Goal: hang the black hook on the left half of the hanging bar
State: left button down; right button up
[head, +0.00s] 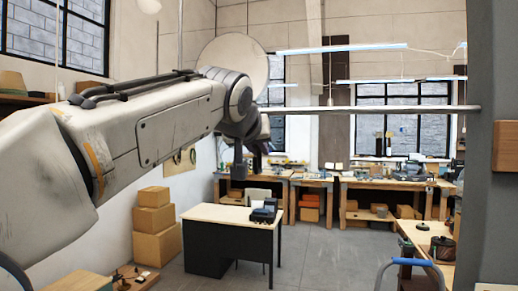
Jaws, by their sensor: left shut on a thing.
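The hanging bar (375,110) is a thin grey horizontal rod that runs from behind my left arm's wrist to the grey post at right. My left gripper (257,146) is at the far end of the left arm, by the visible left end of the bar and slightly below it. It is shut on a dark thing, which I take to be the black hook (238,158). The hook's outline blends with the dark gripper, and the wrist hides part of it. I cannot tell whether it touches the bar. My right gripper is not in view.
A grey post (485,190) stands at right. A pale round disc (233,58) shows behind my wrist. Below are a desk (225,214), stacked boxes (153,213) and long workbenches (380,182). The bar's middle and right stretch look bare.

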pick_arm(q)
jog(key=shift+f, duration=0.2)
jog(key=c, duration=0.8)
grip_release()
jog(key=shift+c, duration=0.2)
jog(key=shift+s+r, duration=0.1)
jog(key=shift+s, duration=0.2)
jog(key=b+v, duration=0.3)
jog(key=v, duration=0.7)
